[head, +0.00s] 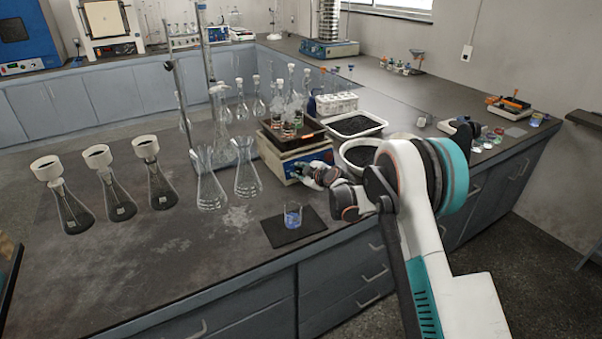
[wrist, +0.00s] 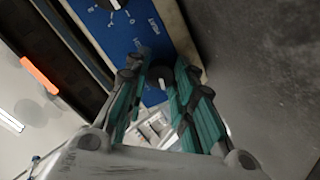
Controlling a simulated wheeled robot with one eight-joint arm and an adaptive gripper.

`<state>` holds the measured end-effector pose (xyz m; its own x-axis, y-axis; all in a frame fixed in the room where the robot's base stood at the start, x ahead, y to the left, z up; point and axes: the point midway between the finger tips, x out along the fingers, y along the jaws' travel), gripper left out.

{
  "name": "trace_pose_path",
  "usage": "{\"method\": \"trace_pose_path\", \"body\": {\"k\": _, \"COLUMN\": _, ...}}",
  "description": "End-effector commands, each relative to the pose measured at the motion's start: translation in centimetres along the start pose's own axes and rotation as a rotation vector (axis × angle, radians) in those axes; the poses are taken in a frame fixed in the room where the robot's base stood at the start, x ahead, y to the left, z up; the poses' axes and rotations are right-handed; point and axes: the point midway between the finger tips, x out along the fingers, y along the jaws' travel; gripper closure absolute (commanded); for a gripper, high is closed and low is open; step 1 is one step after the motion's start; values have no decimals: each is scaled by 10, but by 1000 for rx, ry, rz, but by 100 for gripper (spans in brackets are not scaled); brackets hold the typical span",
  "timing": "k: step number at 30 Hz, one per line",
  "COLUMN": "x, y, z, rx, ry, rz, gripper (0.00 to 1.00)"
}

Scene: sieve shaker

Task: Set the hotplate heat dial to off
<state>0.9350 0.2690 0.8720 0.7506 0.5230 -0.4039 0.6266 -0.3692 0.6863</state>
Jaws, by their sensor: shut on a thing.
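The hotplate (head: 284,170) stands on the dark bench, with a blue front panel (wrist: 137,28) and a cream body. Glassware sits on its dark top. My gripper (head: 302,172) is at the front panel. In the wrist view its teal-linked fingers (wrist: 162,68) are shut on a dark round dial (wrist: 160,77) with a pale pointer mark. A second dark dial (wrist: 112,4) with white scale marks around it is partly cut off at the top edge. I cannot read which dial is for heat, nor the setting of the held one. The fingers hide part of the panel.
A beaker with blue contents (head: 293,215) stands on a dark mat (head: 285,233) in front of the hotplate. Conical flasks (head: 246,178) stand close to its left.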

Motion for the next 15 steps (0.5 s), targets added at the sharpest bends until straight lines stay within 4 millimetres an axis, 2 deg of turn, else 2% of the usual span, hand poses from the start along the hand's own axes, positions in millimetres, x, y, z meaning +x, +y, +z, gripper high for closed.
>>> {"method": "trace_pose_path", "body": {"k": 1, "x": 0, "y": 0, "z": 0, "rx": -1, "ry": 0, "rz": 0, "gripper": 100}}
{"method": "trace_pose_path", "body": {"k": 2, "x": 0, "y": 0, "z": 0, "rx": -1, "ry": 0, "rz": 0, "gripper": 72}}
{"method": "trace_pose_path", "body": {"k": 4, "x": 0, "y": 0, "z": 0, "rx": -1, "ry": 0, "rz": 0, "gripper": 56}}
{"method": "trace_pose_path", "body": {"k": 15, "x": -1, "y": 0, "z": 0, "rx": 0, "ry": 0, "rz": 0, "gripper": 55}}
